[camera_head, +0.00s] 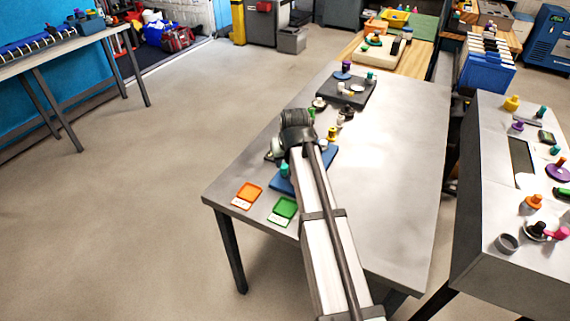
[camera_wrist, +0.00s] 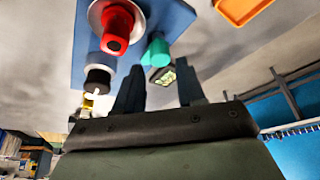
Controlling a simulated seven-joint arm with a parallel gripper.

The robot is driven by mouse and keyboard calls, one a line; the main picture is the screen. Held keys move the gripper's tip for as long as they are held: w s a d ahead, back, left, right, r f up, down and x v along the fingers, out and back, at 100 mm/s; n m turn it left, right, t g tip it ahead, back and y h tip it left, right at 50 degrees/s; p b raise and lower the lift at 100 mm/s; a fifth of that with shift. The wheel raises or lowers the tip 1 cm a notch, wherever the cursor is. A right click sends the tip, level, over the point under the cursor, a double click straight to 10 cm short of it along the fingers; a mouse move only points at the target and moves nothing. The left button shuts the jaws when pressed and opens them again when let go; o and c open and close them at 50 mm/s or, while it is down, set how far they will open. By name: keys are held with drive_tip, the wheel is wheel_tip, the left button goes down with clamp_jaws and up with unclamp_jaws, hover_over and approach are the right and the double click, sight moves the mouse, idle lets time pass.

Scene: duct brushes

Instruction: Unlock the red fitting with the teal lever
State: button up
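The red fitting (camera_wrist: 117,27) stands on a pale round base on the blue board (camera_wrist: 180,18) at the top of the wrist view. A teal piece (camera_wrist: 157,50), probably the lever, sits beside it on the board's edge. My gripper (camera_wrist: 160,82) is open, its two dark fingers apart with nothing held between them. The fingertips point toward the teal piece; I cannot tell how far apart they are. In the head view, the blue board (camera_head: 279,184) and a teal piece (camera_head: 285,169) show left of my arm. The red fitting is hidden there.
An orange tray (camera_head: 247,195) and a green tray (camera_head: 284,210) lie by the table's near-left edge. A dark board with small parts (camera_head: 336,97) is farther back. A black-topped fitting (camera_wrist: 97,79) stands near the red one. The table's right side (camera_head: 380,180) is clear.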

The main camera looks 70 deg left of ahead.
drive_tip(key=v, duration=0.9)
drive_tip(key=shift+d+r, duration=0.2)
drive_tip(key=shift+r, duration=0.15)
drive_tip(key=shift+w, duration=0.1)
